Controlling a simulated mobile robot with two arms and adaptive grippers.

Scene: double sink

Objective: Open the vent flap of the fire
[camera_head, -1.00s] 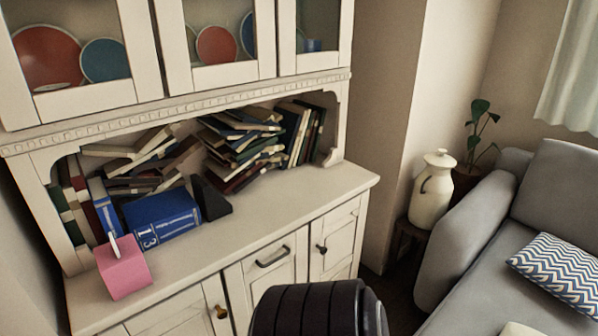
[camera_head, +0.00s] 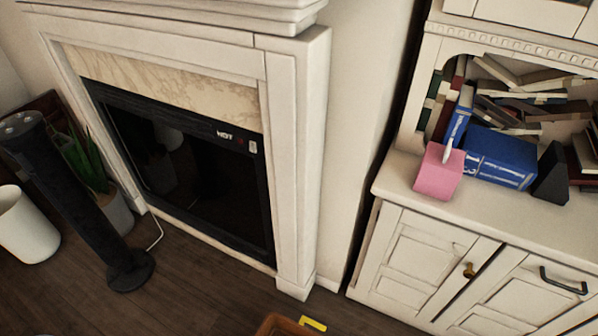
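The fire (camera_head: 190,165) is a dark, glossy panel set in a white surround with a marbled strip above it. It stands left of centre in the head view. Small white lettering and a light switch-like piece (camera_head: 253,147) show at the upper right of its black frame. I cannot make out a vent flap from this angle. Neither of my grippers is in view.
A black column-shaped object (camera_head: 75,200) stands on the floor before the fire's left side. The white cabinet (camera_head: 415,250) stands right.

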